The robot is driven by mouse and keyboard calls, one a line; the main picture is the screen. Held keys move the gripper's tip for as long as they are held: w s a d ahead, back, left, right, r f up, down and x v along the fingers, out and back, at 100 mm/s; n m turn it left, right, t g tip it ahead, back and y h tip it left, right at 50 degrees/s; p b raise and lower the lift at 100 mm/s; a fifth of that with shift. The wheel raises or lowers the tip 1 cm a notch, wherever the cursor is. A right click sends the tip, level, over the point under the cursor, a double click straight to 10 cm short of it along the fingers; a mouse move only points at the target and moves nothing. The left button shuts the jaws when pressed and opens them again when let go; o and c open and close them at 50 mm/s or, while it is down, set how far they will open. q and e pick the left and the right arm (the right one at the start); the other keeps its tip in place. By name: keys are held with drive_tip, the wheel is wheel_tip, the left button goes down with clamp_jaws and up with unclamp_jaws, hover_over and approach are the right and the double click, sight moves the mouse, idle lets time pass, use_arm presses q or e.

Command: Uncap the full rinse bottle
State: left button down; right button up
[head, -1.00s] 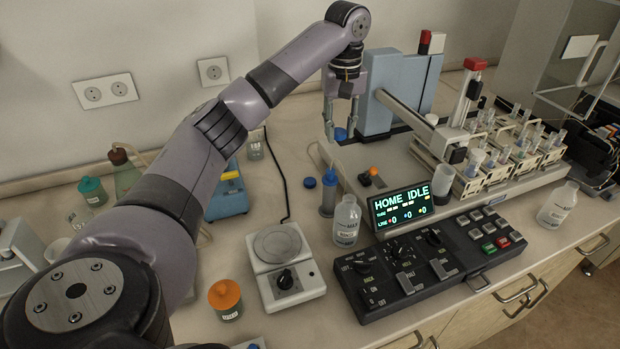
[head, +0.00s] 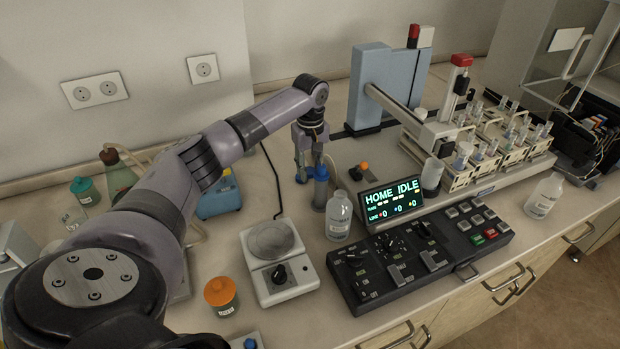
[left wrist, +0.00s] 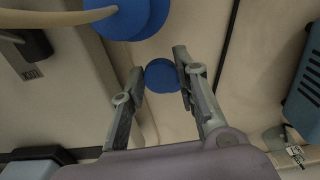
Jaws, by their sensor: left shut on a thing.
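My left gripper (head: 309,168) is low over the bench beside a slim blue-topped bottle (head: 320,194), its fingers partly in front of that bottle's top. In the left wrist view a round blue cap (left wrist: 161,76) shows between the fingertips, and the gripper is shut on it. Larger blue round parts (left wrist: 120,22) show close by, with a pale tube across them. A labelled clear bottle (head: 339,218) stands upright nearby with no coloured cap on its neck. A similar bottle (head: 545,196) stands at the right. Which bottle the cap belongs to cannot be told. My right gripper is not in view.
A hotplate (head: 270,240) stands in front of the gripper, and the control panel (head: 420,260) lies front right. The lit display (head: 393,203) and the sampler with its vial racks (head: 480,165) are to the right. An orange-lidded jar (head: 221,297) stands front left.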

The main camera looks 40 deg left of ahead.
sight(310, 173)
use_arm(q)
drive_tip(key=shift+f, duration=2.3)
drive_tip(key=shift+f, duration=0.1)
drive_tip(key=c, duration=1.2)
unclamp_jaws()
drive_tip(key=shift+c, duration=0.2)
wheel_tip(310, 173, up, 12)
drive_tip(key=shift+r+b, duration=0.2)
drive_tip(key=shift+b, duration=0.15)
